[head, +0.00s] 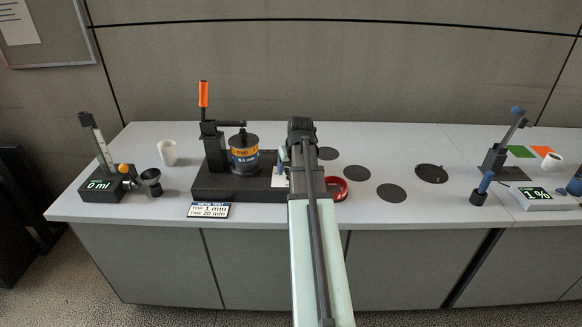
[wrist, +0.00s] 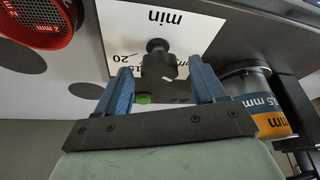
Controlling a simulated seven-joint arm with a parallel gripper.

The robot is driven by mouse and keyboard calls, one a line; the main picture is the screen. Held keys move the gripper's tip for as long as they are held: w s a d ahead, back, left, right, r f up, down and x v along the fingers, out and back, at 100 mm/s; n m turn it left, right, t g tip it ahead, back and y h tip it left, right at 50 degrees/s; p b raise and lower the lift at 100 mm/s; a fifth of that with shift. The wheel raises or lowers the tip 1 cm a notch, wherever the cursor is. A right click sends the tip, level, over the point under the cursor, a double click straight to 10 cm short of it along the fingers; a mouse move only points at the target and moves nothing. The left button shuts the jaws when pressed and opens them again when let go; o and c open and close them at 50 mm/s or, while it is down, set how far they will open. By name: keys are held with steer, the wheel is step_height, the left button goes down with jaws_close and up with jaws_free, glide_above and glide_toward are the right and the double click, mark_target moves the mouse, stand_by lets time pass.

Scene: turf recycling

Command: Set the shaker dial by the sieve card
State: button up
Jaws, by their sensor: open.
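The shaker (head: 205,182) is a black base on the bench, with a sieve stack (head: 243,155) and an orange-handled clamp (head: 203,95) on it. The sieve card (head: 208,210) in front reads top 1 mm and time 20, its unit small and hard to read. In the wrist view, the white dial plate (wrist: 118,30) shows "min", "20" and part of a "15". Its black knob (wrist: 158,48) carries a small white mark low on its side; which number it faces I cannot tell. My gripper (wrist: 160,72) is open, its blue fingers on either side of the knob with gaps visible. My arm mostly hides the dial in the head view.
A red 2 mm sieve (wrist: 38,18) lies close beside the shaker. Several dark discs (head: 391,193) lie right of it. A green button (wrist: 143,99) shows by the dial. A 0 ml device (head: 102,186) and white cup (head: 167,152) stand left; a 1 % scale (head: 540,198) stands right.

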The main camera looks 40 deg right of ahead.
steer(key=shift+c, duration=0.3)
steer(key=c, duration=1)
steer(key=m, duration=0.2)
steer(key=m+g+h, duration=0.1)
steer(key=m, duration=0.1)
steer(key=shift+w+a+m+h, duration=0.1)
steer(key=shift+a+m+h, duration=0.05)
steer(key=shift+m+h, duration=0.15)
steer(key=m+g, duration=0.1)
steer(key=m, duration=0.1)
steer(key=m+g, duration=0.1)
steer(key=m, duration=0.2)
steer(key=shift+w+h, duration=0.2)
steer(key=shift+h, duration=0.2)
steer(key=m+g, duration=0.1)
steer(key=m, duration=0.2)
steer(key=m+g, duration=0.1)
steer(key=m, duration=0.1)
steer(key=shift+w+m, duration=0.2)
steer(key=shift+m, duration=0.2)
steer(key=shift+m+g+y, duration=0.3)
steer(key=shift+m+g, duration=0.6)
steer(key=shift+m, duration=1.7)
